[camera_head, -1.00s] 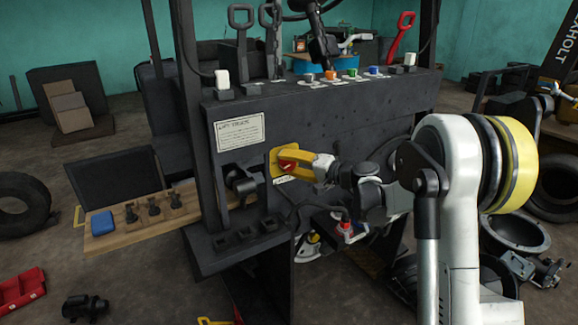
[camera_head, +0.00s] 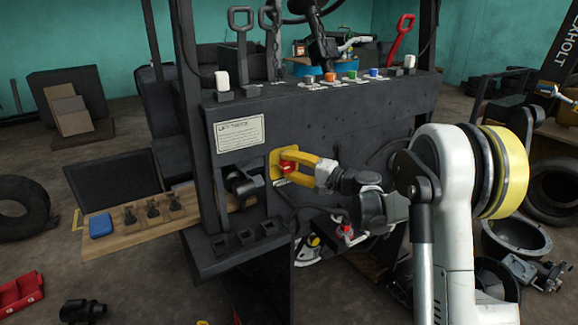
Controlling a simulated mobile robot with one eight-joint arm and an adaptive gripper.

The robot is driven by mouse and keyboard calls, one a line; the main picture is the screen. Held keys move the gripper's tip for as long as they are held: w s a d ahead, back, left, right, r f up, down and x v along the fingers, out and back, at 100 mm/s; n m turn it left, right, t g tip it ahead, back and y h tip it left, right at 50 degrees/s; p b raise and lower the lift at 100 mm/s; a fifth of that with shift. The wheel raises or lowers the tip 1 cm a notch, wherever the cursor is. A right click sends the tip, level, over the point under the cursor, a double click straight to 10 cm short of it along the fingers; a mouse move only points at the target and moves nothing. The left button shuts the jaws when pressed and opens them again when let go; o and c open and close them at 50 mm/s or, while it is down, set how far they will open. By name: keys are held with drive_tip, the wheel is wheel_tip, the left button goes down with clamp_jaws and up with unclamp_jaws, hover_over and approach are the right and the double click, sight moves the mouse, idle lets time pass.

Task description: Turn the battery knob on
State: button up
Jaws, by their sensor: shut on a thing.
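The red battery knob (camera_head: 287,168) sits on a yellow plate (camera_head: 275,160) on the front panel of the dark forklift body (camera_head: 340,125). My gripper (camera_head: 290,163) reaches in from the right, its yellow fingers at the plate. It is shut on the red knob, with part of the knob showing between and below the fingers. The fingers hide the rest of the knob and some of the plate, so its exact angle is hard to tell.
A white label (camera_head: 240,133) is on the panel left of the plate. Levers and coloured buttons line the top. A wooden board (camera_head: 110,236) with a blue block and black parts sticks out left. A dark slotted ledge (camera_head: 240,243) juts out below.

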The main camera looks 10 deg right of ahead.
drive_tip(key=o, duration=1.2)
drive_tip(key=v, duration=1.2)
